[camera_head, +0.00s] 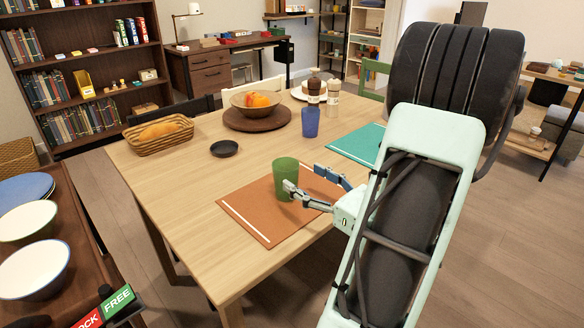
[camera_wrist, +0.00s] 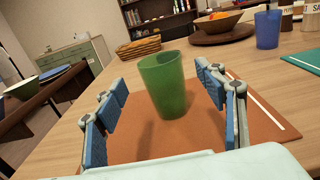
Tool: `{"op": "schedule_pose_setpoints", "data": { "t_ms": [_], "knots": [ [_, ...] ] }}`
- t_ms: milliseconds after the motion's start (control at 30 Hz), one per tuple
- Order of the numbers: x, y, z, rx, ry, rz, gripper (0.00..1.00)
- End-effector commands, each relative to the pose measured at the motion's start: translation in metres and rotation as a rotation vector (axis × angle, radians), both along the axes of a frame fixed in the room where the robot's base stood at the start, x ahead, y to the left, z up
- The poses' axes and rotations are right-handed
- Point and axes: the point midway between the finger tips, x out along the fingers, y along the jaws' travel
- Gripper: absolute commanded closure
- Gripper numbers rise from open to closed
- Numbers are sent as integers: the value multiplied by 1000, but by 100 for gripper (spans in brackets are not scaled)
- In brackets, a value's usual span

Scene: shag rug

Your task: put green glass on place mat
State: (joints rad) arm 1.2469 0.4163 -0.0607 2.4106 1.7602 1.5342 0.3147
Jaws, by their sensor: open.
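In the wrist view the green glass (camera_wrist: 163,85) stands ahead of my gripper, in line with the gap between the fingers. My gripper (camera_head: 304,184) is open, its blue-padded fingers reaching toward the glass from the right. In the wrist view my gripper (camera_wrist: 157,95) has one finger on each side, apart from the glass. The near part of the mat (camera_wrist: 125,147) is partly hidden by the gripper.
A blue glass (camera_head: 310,122), a teal mat (camera_head: 360,143), a fruit bowl (camera_head: 254,106) on a round board, bottles (camera_head: 314,90), a small black dish (camera_head: 225,148) and a bread basket (camera_head: 160,134) share the table. The table's left front (camera_head: 190,240) is clear.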

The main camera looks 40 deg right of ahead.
Motion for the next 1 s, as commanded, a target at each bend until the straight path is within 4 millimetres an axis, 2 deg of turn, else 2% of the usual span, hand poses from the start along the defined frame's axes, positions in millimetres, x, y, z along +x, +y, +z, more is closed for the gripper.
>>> {"op": "schedule_pose_setpoints", "data": {
  "t_ms": [100, 300, 1000],
  "knots": [
    [-22, -3, 1, 0, 0, -4, 36],
    [-42, -3, 0, 1, -1, 0, 36],
    [-43, -5, 2, -9, 4, 4, 36]
  ]
}}
